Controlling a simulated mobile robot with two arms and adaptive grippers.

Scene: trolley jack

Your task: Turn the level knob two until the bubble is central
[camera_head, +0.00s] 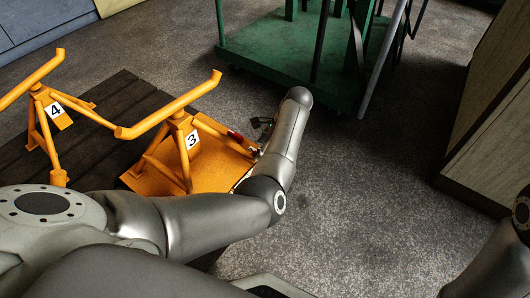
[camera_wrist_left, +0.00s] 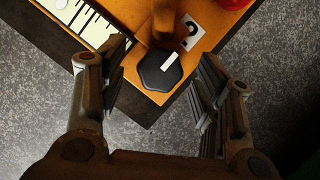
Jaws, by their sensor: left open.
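A black many-sided knob (camera_wrist_left: 160,72) with a white pointer mark sits on an orange plate, next to a white label with the number 2 (camera_wrist_left: 189,31), in the left wrist view. My left gripper (camera_wrist_left: 161,60) is open, with one finger on each side of the knob; I cannot tell if either touches it. In the head view my left arm hides the knob, and my left gripper (camera_head: 262,124) shows only partly. My right gripper is out of view.
Orange stands numbered 3 (camera_head: 192,139) and 4 (camera_head: 55,109) rise close beside my left arm, over dark planks (camera_head: 108,127). A red round part (camera_wrist_left: 231,3) is near the knob. A green trolley (camera_head: 275,55) stands behind; grey floor (camera_head: 360,190) is clear at the right.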

